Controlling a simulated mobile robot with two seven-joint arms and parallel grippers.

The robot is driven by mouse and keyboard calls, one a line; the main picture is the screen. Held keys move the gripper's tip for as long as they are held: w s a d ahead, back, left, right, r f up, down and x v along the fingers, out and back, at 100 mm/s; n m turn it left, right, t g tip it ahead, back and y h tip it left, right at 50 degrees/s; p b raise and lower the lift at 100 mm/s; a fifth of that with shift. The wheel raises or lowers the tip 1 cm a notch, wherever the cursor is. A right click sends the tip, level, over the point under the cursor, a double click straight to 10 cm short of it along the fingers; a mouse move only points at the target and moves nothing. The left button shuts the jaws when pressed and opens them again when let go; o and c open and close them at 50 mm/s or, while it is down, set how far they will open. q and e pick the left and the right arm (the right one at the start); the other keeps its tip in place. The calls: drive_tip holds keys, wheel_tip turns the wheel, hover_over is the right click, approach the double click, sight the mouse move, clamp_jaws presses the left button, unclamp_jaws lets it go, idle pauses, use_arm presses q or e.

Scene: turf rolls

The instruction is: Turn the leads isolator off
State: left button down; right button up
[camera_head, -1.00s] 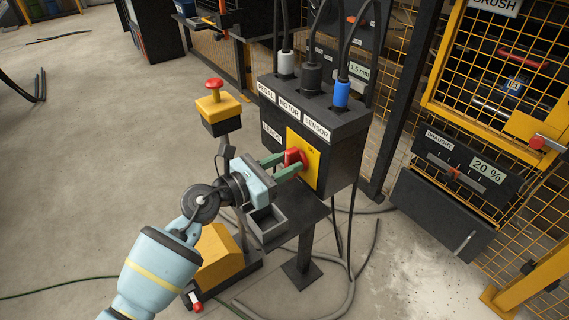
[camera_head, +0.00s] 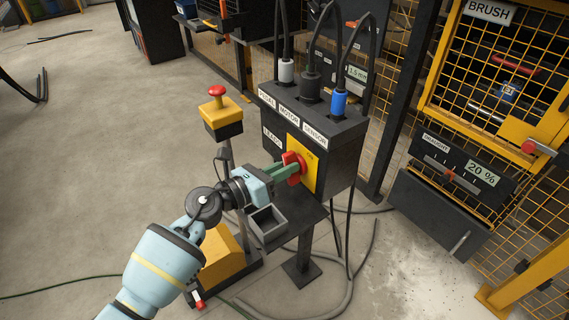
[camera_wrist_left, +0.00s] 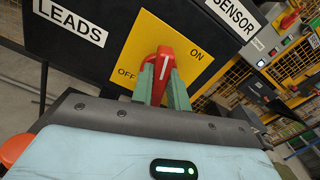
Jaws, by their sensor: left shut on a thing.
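The leads isolator is a red knob (camera_head: 294,163) on a yellow plate (camera_head: 313,175) on the front of a black box (camera_head: 318,133). In the left wrist view the knob (camera_wrist_left: 165,60) carries a white line, and the plate (camera_wrist_left: 142,40) reads ON at right and OFF at left. The white line points nearly straight up the picture, between the two words. My left gripper (camera_head: 288,171) is shut on the knob, with its green fingers on either side of it in the left wrist view (camera_wrist_left: 161,75). My right gripper is not in view.
Cables plug into the box top. A grey tray (camera_head: 267,222) lies just below my left gripper. A yellow post box with a red button (camera_head: 221,114) stands to the left. A draught panel (camera_head: 458,170) and yellow mesh are at right. Floor at left is mostly open.

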use_arm(q)
drive_tip(key=n+p, duration=0.2)
drive_tip(key=n, duration=0.2)
drive_tip(key=n+p, duration=0.2)
drive_tip(key=n, duration=0.3)
drive_tip(key=n+p, duration=0.3)
drive_tip(key=n, duration=0.2)
drive_tip(key=shift+w+a+f, duration=0.2)
drive_tip(key=shift+f, duration=0.2)
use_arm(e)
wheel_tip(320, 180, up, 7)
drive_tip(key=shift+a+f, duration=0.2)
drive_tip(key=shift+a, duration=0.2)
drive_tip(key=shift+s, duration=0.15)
use_arm(q)
drive_tip(key=c, duration=1.4)
unclamp_jaws()
drive_tip(key=shift+o, duration=0.2)
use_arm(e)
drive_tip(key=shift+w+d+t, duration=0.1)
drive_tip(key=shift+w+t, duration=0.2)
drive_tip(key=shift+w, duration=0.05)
